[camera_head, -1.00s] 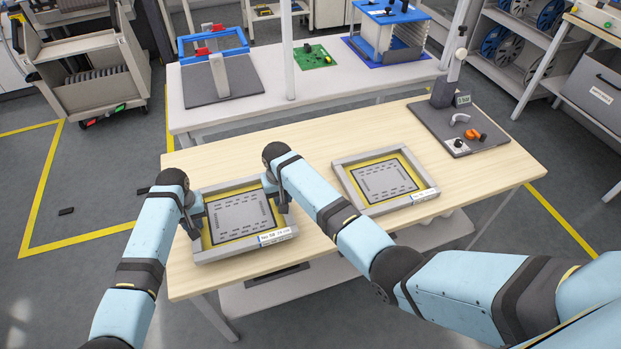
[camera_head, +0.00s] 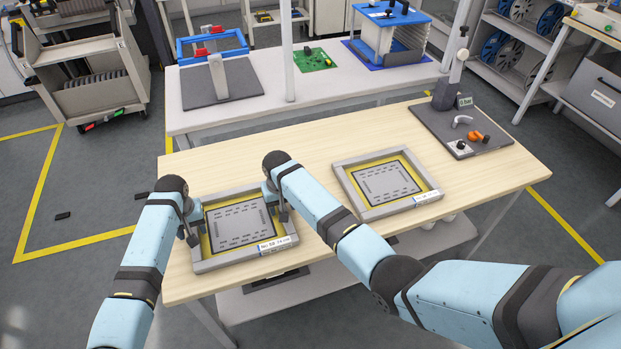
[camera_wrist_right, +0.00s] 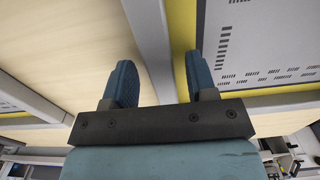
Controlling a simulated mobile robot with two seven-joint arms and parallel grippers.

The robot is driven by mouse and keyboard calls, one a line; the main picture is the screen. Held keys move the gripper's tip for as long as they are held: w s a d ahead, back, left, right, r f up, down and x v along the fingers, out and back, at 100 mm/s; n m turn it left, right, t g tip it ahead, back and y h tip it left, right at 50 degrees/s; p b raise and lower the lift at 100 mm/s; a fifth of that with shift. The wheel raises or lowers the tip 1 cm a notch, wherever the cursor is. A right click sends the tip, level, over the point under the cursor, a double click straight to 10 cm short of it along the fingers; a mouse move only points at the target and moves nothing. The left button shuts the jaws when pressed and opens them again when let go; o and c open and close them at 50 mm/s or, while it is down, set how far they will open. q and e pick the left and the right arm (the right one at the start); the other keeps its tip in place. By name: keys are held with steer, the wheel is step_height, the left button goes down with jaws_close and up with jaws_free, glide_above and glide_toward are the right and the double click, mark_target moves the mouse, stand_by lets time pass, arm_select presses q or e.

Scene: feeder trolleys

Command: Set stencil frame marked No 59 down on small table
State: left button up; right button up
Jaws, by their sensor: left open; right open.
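A grey stencil frame (camera_head: 217,262) with a yellow border and a slotted sheet lies flat on the left part of the light wooden table (camera_head: 330,265); its front label appears to read No 59. My left gripper (camera_head: 190,231) is open at the frame's left side, and its fingertips are small here. My right gripper (camera_head: 278,207) is open at the right side. In the right wrist view its two fingers (camera_wrist_right: 160,85) stand apart on either side of the frame's side rail (camera_wrist_right: 150,45). A second, similar frame (camera_head: 345,185) lies to the right; its label is too small to read.
A dark fixture board (camera_head: 440,130) with small parts occupies the table's back right corner. A white bench (camera_head: 290,115) behind holds a blue frame stand, a green board and a blue rack. Bare wood lies behind and between the two frames.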

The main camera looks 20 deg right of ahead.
steer(key=shift+r, duration=0.35)
arm_select(q)
step_height(320, 180, up, 11)
arm_select(e)
step_height(320, 180, up, 11)
steer(key=shift+r, duration=0.15)
arm_select(q)
steer(key=shift+s, duration=0.1)
arm_select(e)
steer(key=shift+s, duration=0.1)
stand_by(0.4)
